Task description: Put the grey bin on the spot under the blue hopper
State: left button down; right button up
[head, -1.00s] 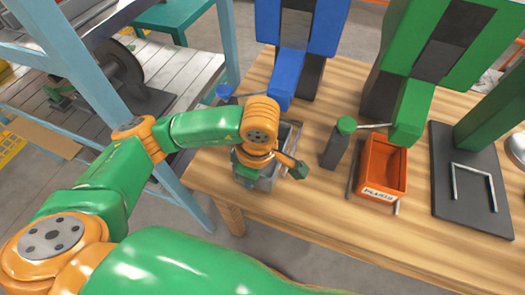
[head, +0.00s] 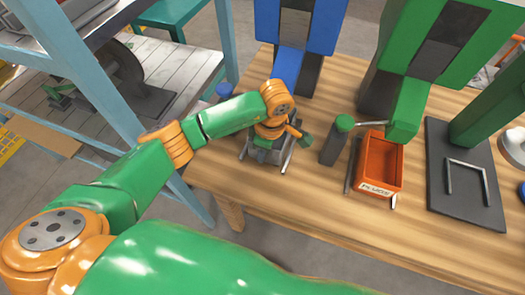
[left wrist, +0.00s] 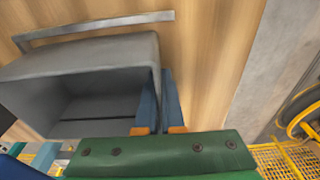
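The grey bin (head: 264,155) is on the wooden bench under the blue hopper (head: 291,62), between two thin metal rails; my left wrist hides much of it. In the left wrist view the open, empty-looking grey bin (left wrist: 95,95) fills the left side. My left gripper (left wrist: 160,118) has its two blue fingers close together on either side of the bin's right wall, one inside and one outside, so it appears shut on that wall. In the head view my left gripper (head: 270,138) is over the bin, its fingertips hidden. My right gripper is not in view.
An orange bin (head: 380,168) stands under the green hopper (head: 408,105). A dark green-capped post (head: 337,140) stands between the bins. A black plate (head: 462,180) with an empty metal bracket is at right. A blue shelf frame (head: 110,95) stands left of the bench. The bench front is clear.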

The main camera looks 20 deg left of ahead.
pick_arm(q)
jog(key=c, duration=1)
grip_release()
jog(key=shift+c, duration=0.2)
jog(key=r, duration=0.4)
jog(key=d+r, duration=0.1)
jog(key=r, duration=0.7)
jog(key=shift+d+r, duration=0.15)
jog(key=shift+d, duration=0.1)
